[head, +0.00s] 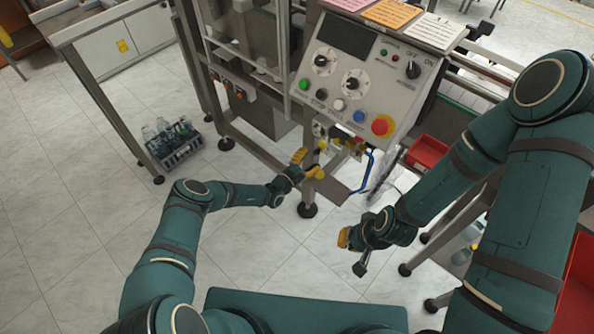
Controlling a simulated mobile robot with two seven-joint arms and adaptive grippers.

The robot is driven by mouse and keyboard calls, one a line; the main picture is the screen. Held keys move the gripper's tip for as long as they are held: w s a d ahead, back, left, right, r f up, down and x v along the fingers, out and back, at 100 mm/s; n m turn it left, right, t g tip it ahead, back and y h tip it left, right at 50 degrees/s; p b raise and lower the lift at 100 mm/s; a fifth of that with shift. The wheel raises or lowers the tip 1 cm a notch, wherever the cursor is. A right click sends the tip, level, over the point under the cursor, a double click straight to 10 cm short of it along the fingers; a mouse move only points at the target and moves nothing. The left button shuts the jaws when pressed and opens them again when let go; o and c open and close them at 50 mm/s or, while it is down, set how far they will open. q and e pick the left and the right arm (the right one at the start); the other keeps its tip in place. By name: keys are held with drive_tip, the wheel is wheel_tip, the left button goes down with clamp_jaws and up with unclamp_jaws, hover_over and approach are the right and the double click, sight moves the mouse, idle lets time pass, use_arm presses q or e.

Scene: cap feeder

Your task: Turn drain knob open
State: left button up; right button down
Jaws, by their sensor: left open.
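My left gripper (308,164) is open, its yellow fingertips spread apart just below the control panel (345,95) of the machine. Right behind it, under the panel's lower edge, is a cluster of small metal, yellow and red fittings (345,143). I cannot tell which of these is the drain knob, nor whether the gripper touches any of them. A blue tube or handle (366,172) hangs to their right. My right gripper (346,238) is lower and to the right, away from the fittings; one yellow fingertip shows, and its opening is not clear.
The panel carries dials, coloured buttons and a red emergency stop (382,125). A red bin (426,153) sits right of the fittings. A dark crate of bottles (174,142) stands on the floor at left. Tiled floor is free in front of the machine.

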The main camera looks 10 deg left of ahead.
use_arm(q)
drive_tip(key=v, duration=0.8)
drive_tip(key=s+d+r+m+g, duration=0.1)
drive_tip(key=s+d+m+g, duration=0.25)
drive_tip(key=s+g, duration=0.2)
drive_tip(key=s+d+r+m+g+h, duration=0.1)
drive_tip(key=s+d+m+g, duration=0.1)
drive_tip(key=s+m+g, duration=0.3)
drive_tip(key=s+d+r+m+g, duration=0.1)
drive_tip(key=s+d+m+g, duration=0.2)
drive_tip(key=s+g, duration=0.3)
drive_tip(key=s+a+r+m+t+y, duration=0.3)
drive_tip(key=s+a+r+m+y, duration=0.3)
drive_tip(key=s+a, duration=0.5)
wheel_tip(320, 180, up, 3)
drive_tip(key=shift+f+y, duration=0.1)
drive_tip(key=shift+y, duration=1)
